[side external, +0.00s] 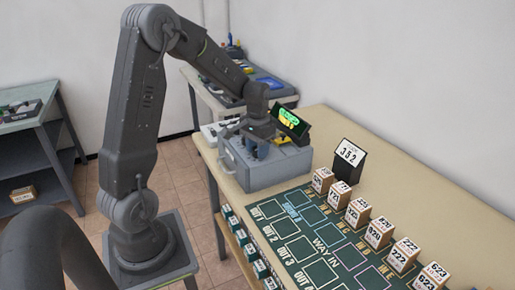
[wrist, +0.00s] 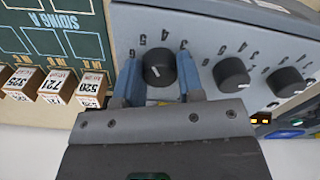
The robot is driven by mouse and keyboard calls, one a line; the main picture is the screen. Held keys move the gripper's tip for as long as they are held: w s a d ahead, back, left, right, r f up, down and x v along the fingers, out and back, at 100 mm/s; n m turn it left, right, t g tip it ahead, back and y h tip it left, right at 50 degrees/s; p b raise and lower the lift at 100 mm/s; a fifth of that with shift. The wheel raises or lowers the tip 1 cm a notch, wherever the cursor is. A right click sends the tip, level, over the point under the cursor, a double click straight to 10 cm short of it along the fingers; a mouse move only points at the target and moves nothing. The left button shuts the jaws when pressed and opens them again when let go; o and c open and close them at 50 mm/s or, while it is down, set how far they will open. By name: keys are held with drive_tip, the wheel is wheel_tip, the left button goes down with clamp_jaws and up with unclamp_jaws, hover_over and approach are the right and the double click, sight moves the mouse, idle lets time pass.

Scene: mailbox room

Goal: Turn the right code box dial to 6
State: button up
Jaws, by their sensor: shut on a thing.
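The grey code box (side external: 262,178) stands on the table beside the green mat. In the wrist view its face (wrist: 205,40) shows several black dials with printed digits. My gripper (wrist: 160,78) is shut on the dial nearest the mat, the code box dial (wrist: 157,66), with one blue finger on each side. Digits that look like 4, 5 and 6 show around this dial; I cannot tell which one its mark points to. In the side view my gripper (side external: 259,149) points down over the box, and the held dial is hidden.
Two other dials (wrist: 232,73) (wrist: 285,82) sit close to the right of the held one. A green-lit display (side external: 289,121) stands behind the box.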

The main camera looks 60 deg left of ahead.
drive_tip(key=n, duration=0.4)
drive_tip(key=shift+n, duration=0.3)
drive_tip(key=n, duration=0.4)
drive_tip(key=shift+n, duration=0.3)
drive_tip(key=o, duration=0.9)
drive_tip(key=shift+o, duration=0.2)
drive_tip(key=shift+r, duration=0.1)
wheel_tip(320, 180, up, 14)
